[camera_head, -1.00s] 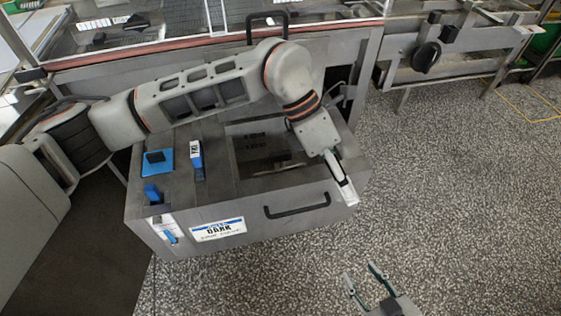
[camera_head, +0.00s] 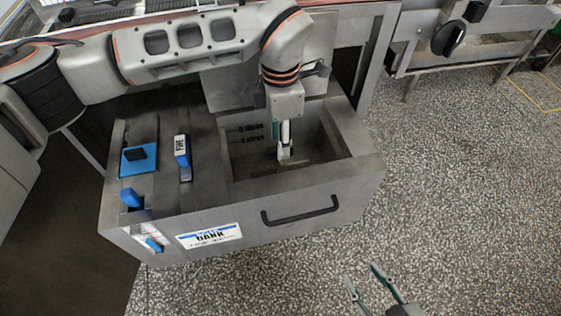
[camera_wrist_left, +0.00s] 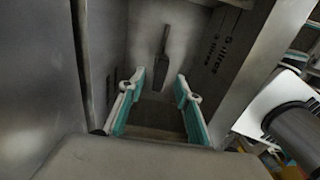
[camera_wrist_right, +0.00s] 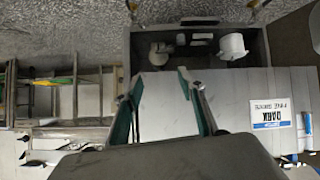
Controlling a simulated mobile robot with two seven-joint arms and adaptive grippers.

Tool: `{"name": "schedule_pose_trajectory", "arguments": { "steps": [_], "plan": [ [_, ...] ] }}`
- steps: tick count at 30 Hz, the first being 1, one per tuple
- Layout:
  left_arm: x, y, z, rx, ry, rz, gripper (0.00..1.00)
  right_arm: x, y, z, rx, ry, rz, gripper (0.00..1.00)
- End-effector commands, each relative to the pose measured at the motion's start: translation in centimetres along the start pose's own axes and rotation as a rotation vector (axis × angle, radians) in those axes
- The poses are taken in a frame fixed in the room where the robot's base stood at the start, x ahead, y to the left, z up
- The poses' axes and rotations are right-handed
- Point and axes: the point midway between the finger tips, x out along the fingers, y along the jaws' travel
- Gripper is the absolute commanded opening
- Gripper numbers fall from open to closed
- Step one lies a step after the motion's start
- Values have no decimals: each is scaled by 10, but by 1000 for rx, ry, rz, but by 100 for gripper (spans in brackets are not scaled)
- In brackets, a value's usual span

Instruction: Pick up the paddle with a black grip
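A slim dark upright piece (camera_wrist_left: 164,45), perhaps the black grip of the paddle, shows against the tank's inner wall in the left wrist view. It lies beyond my left fingertips, apart from them; its lower end is unclear. My left gripper (camera_head: 284,153) points down into the open well of the grey tank (camera_head: 330,190). In the left wrist view its fingers (camera_wrist_left: 160,90) are apart with nothing between them. In the head view the dark piece is not clearly seen, and my arm covers part of the well. My right gripper (camera_head: 362,283) is open and empty in front of the tank.
A blue piece with a black block (camera_head: 137,157), a blue-and-white labelled tool (camera_head: 182,152) and a blue handle (camera_head: 131,198) are on the tank top's left side. A black bar handle (camera_head: 300,212) and a DARK label (camera_head: 210,236) are on its front.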

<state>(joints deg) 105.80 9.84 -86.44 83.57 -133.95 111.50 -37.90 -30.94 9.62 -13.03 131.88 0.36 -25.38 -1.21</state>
Motion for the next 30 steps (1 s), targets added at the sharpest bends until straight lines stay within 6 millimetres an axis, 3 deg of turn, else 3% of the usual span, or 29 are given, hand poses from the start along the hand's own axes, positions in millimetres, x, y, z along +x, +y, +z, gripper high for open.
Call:
{"name": "schedule_pose_trajectory", "arguments": {
  "steps": [1,4,9,14,15,19,30],
  "plan": [
    [18,-3,-1,1,3,-15,33,1,-5,5,9,-5,-9,40],
    [29,-2,-1,0,3,-11,33,3,-9,-9,24,28,-17,40],
    [33,-1,-1,-2,0,-5,33,5,-9,-24,33,60,-15,40],
    [31,0,0,-2,0,-2,33,5,-8,-27,33,64,-13,40],
    [31,-1,0,-2,0,-2,31,5,-8,-27,33,63,-12,40],
    [32,-1,0,-1,0,-2,0,5,-8,-24,33,57,-12,40],
    [30,0,0,-1,0,-2,0,4,-9,-17,34,43,-14,40]
  ]
}}
